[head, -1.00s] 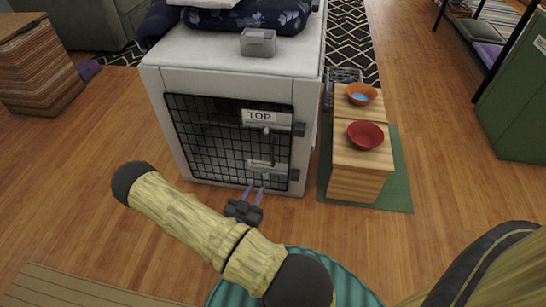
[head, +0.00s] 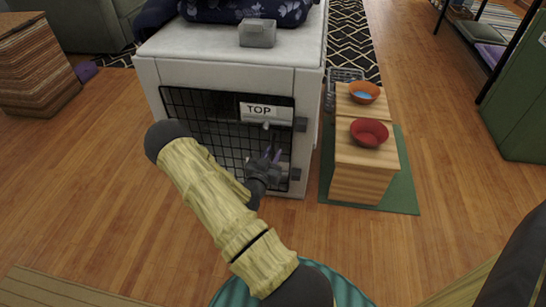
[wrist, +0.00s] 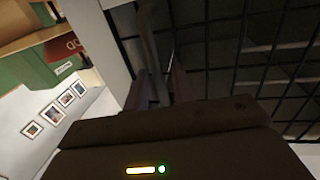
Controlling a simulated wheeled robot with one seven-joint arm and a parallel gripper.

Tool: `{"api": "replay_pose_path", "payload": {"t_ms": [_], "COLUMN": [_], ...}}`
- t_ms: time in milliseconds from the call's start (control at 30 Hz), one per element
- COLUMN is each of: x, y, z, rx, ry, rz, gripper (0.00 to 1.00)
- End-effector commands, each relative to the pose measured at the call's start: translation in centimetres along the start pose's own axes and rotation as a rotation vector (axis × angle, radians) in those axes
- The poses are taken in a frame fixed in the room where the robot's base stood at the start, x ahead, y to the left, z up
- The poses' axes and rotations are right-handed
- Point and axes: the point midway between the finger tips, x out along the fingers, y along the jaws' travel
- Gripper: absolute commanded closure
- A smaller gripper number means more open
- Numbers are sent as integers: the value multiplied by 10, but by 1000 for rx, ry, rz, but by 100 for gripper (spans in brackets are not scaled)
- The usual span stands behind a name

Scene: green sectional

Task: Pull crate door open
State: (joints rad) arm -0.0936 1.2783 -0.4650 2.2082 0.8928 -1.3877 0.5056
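The white crate (head: 225,76) stands ahead of me. Its black wire door (head: 205,110) is shut in the front face, with a "TOP" label (head: 261,111) at the upper right. My gripper (head: 271,154) is at the lower right of the door, its fingers pointing up and apart. It covers most of the lower latch area. In the wrist view, the dark fingers (wrist: 157,88) stand apart by the door bars (wrist: 235,60), and a grey bar (wrist: 148,40) rises between or just beyond them. I cannot tell whether they touch it.
A wooden stand (head: 364,178) with an orange bowl (head: 364,92) and a red bowl (head: 369,132) is right of the crate on a green mat (head: 406,185). A grey box (head: 257,33) sits on the crate top.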

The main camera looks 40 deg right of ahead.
Motion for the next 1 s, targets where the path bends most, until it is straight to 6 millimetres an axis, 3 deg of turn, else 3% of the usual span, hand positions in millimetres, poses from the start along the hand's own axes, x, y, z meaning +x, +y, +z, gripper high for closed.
{"api": "replay_pose_path", "payload": {"t_ms": [333,467,500,1000], "x": [6,6,6,-2], "y": [0,0,0,6], "z": [0,0,0,0], "rx": [-1,-1,-1,-2], "ry": [-1,-1,-1,-2], "rz": [-1,-1,-1,35], "gripper": [75,99,100,100]}}
